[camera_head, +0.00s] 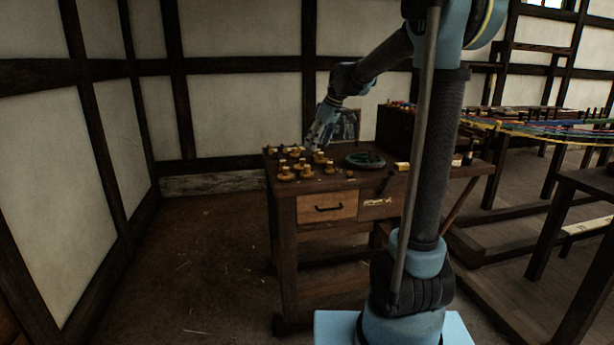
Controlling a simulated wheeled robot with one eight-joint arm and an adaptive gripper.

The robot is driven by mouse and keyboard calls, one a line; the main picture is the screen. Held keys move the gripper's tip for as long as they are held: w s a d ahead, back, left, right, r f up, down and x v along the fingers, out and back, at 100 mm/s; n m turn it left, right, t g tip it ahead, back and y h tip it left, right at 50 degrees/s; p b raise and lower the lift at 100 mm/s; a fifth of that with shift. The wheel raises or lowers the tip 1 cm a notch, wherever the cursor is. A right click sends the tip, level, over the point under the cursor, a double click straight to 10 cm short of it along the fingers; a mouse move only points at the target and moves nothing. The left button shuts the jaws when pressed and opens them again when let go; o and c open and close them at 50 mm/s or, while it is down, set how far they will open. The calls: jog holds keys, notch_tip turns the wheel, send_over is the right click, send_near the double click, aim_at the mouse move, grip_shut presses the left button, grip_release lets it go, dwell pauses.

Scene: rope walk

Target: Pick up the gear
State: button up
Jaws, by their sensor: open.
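A dark green round piece with spokes, which looks like the gear (366,160), lies on the wooden workbench (340,181). It is too small to make out any teeth. My gripper (314,146) is above the back left of the bench top, left of the green piece and apart from it. It points down, close to several yellow-brown knobbed pieces (305,171). The jaws are open, but the fingertips are small and partly blend with the pieces behind. I see nothing held in them.
A dark framed panel (348,125) stands behind the gripper. A dark box (395,127) rises at the back right of the bench. A frame with coloured ropes (540,128) extends right. Bare floor lies left of the bench. My arm hides part of the bench's right side.

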aim_at(307, 166)
jog(key=x, duration=1.2)
jog(key=shift+w+a+f, duration=0.1)
jog(key=shift+a+f, duration=0.15)
jog(key=shift+f, duration=0.1)
jog(key=shift+c, duration=0.6)
jog(key=c, duration=0.8)
